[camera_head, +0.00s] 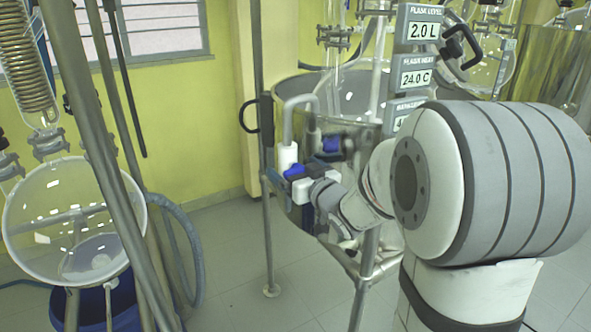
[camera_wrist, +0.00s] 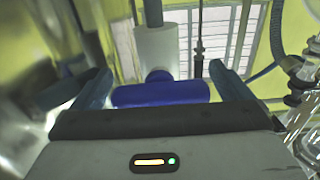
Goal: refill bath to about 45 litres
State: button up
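The bath (camera_head: 340,98) is a wide steel vessel on a stand in the head view, with a glass flask inside it. A grey bent pipe with a white tap body (camera_head: 287,156) is at its near left rim. The tap's blue handle (camera_head: 295,171) shows below; in the wrist view the handle (camera_wrist: 160,93) lies crosswise under the white body (camera_wrist: 157,48). My gripper (camera_wrist: 162,84) is open, one finger near each end of the handle; contact is unclear. The readout (camera_head: 418,52) shows flask level 2.0 L and 24.0 C. My arm hides its lower part.
Another blue-topped fitting (camera_head: 331,145) sits right of the tap. A glass vessel (camera_head: 75,220) on metal posts stands at left, above a blue bucket (camera_head: 122,306), with a grey hose (camera_head: 195,250) beside it. Free floor (camera_head: 235,270) lies between it and the bath stand.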

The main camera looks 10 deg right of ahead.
jog(key=shift+s, duration=0.1)
jog(key=v, duration=0.7)
jog(key=shift+s, duration=0.3)
jog(key=shift+d, duration=0.15)
jog(key=s+d+f+m+g+h+p, duration=0.1)
jog(key=s+d+m+g+h+p, duration=0.25)
jog(key=s+g+h+p, duration=0.35)
jog(key=s+a+g+p, duration=0.1)
jog(key=s+a+g, duration=0.1)
jog(key=s, duration=0.5)
jog(key=s+a+g+y+p, duration=0.1)
jog(key=s+a+g, duration=0.2)
jog(key=s+g, duration=0.2)
jog(key=s, duration=0.3)
jog(key=shift+a+g, duration=0.3)
jog(key=shift+a, duration=0.05)
jog(key=shift+r, duration=0.15)
